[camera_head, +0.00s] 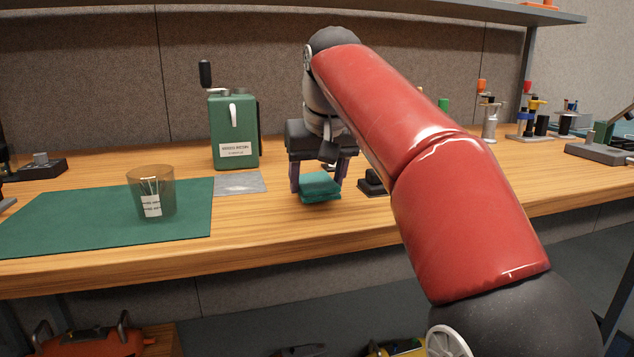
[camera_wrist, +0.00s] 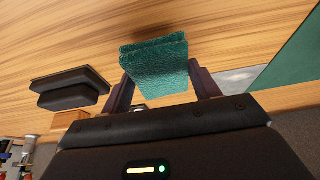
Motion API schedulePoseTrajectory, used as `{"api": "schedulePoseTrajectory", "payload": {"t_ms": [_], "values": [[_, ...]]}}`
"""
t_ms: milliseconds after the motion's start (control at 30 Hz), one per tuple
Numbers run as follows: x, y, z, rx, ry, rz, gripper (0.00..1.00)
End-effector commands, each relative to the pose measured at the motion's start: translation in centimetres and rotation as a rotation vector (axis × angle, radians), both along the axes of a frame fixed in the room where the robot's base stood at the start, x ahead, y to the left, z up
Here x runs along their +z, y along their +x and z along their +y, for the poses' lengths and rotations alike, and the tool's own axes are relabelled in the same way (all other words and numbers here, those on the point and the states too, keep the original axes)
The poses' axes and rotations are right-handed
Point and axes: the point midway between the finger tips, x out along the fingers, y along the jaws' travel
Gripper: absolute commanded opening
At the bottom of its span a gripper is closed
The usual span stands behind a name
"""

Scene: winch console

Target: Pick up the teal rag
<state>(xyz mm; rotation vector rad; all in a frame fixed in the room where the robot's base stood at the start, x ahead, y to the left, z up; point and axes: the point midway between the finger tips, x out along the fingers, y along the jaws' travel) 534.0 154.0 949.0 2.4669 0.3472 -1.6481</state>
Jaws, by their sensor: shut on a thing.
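The teal rag (camera_head: 320,187) is a small folded, textured pad just over the wooden bench, near the middle of the head view. In the wrist view the rag (camera_wrist: 156,62) sits between the two purple fingers. My gripper (camera_head: 319,178) is shut on it, with one finger at each side. The gripper also shows in the wrist view (camera_wrist: 158,90). Whether the rag touches the bench or hangs a little above it is hard to tell.
A green winch box (camera_head: 233,135) with a crank stands behind left, with a grey plate (camera_head: 240,183) before it. A clear cup (camera_head: 152,193) stands on a green mat (camera_head: 90,225) at left. A small black block (camera_head: 374,183) lies close to the gripper's right.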

Motion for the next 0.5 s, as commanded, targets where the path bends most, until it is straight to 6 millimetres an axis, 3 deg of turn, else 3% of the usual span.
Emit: {"api": "schedulePoseTrajectory", "payload": {"t_ms": [167,500], "values": [[4.7,0.1,0.1,0.000,0.002,-0.003,0.39],[7.7,0.3,0.2,0.002,0.000,-0.001,0.39]]}}
